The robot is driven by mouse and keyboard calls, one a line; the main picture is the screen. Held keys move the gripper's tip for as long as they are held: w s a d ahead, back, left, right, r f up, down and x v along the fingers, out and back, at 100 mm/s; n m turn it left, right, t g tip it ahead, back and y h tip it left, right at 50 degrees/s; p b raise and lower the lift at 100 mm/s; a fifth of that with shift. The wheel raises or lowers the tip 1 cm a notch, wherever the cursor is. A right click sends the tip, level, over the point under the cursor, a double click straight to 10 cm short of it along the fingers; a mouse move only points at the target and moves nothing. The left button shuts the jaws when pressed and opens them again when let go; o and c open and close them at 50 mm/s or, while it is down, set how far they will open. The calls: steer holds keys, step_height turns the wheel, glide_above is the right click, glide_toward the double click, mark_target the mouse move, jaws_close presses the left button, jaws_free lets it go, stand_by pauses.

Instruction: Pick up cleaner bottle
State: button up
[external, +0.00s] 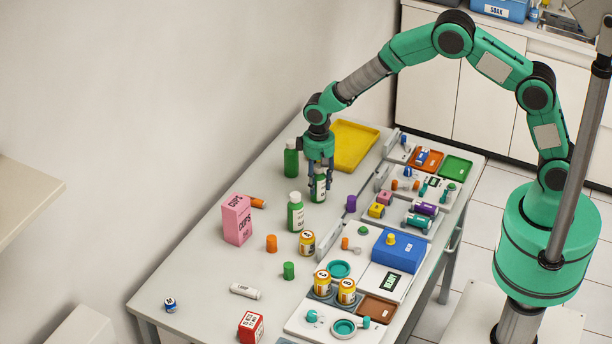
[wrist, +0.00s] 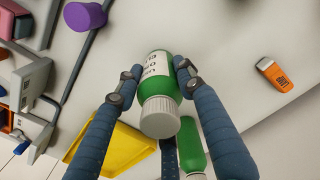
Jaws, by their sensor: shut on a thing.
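My gripper (external: 320,184) is shut on a green bottle (external: 319,195) with a white label, near the middle of the table. In the wrist view the fingers of my gripper (wrist: 158,68) press on both sides of this bottle (wrist: 157,92), its white cap toward the camera. I cannot tell whether its base touches the table. A second green bottle (external: 291,160) stands behind it to the left; a green bottle with a white cap also shows below it in the wrist view (wrist: 190,143). A third green bottle (external: 295,214) with a white cap stands in front to the left.
A yellow tray (external: 366,143) lies just behind my gripper. A purple cylinder (external: 351,204) stands to the right, beside trays of small parts.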

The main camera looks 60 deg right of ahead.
mark_target(318, 165)
steer(key=shift+r+p, duration=0.9)
steer(key=shift+r, duration=4.1)
steer(key=shift+d, duration=0.1)
steer(key=w+d+m, duration=0.2)
steer(key=d+m, duration=0.2)
steer(key=d, duration=1.2)
steer(key=w+d+m, duration=0.1)
steer(key=d+m, duration=0.4)
steer(key=d, duration=1.1)
steer(key=shift+w+d+r, duration=0.35)
steer(key=shift+f+b, duration=0.15)
steer(key=shift+b, duration=0.15)
step_height(318, 165, down, 6)
steer(key=b, duration=0.1)
steer(key=shift+f, duration=0.1)
